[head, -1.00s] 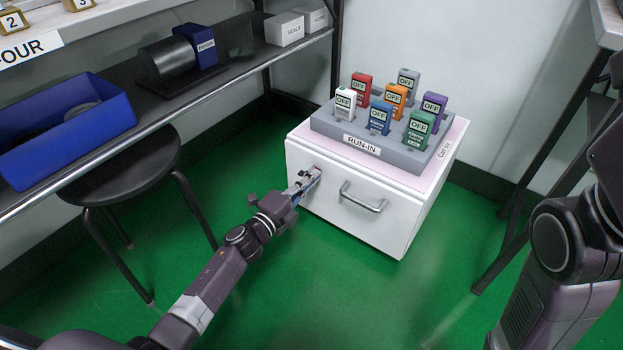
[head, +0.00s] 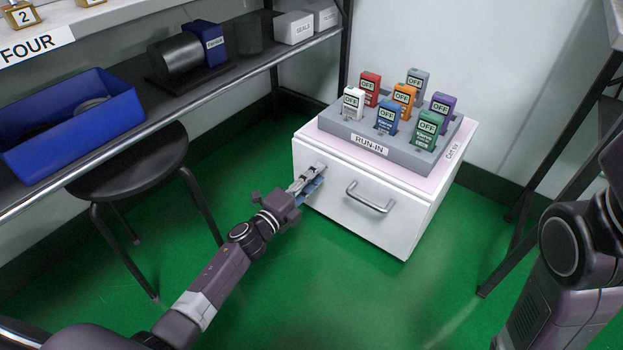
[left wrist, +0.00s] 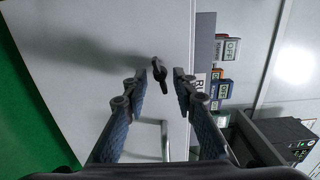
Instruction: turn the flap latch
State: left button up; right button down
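The flap latch is a small dark turn handle (left wrist: 159,72) on the white front panel of the cabinet (head: 320,195). In the left wrist view it sits just beyond and between the two fingertips. My left gripper (head: 310,176) is at the upper left of the cabinet front, and its fingers hide the latch in the head view. In the left wrist view my left gripper (left wrist: 168,76) is open, with a gap between the fingertips. I cannot tell whether a finger touches the latch. My right gripper is out of view.
A metal bar handle (head: 369,198) is on the same front, right of the latch. A grey RUN-IN rack (head: 369,147) with several colored testers stands on top. A black stool (head: 130,165) and shelf (head: 225,85) are at left. Green floor in front is clear.

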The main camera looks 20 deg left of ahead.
pick_arm(q)
jog(key=v, duration=1.2)
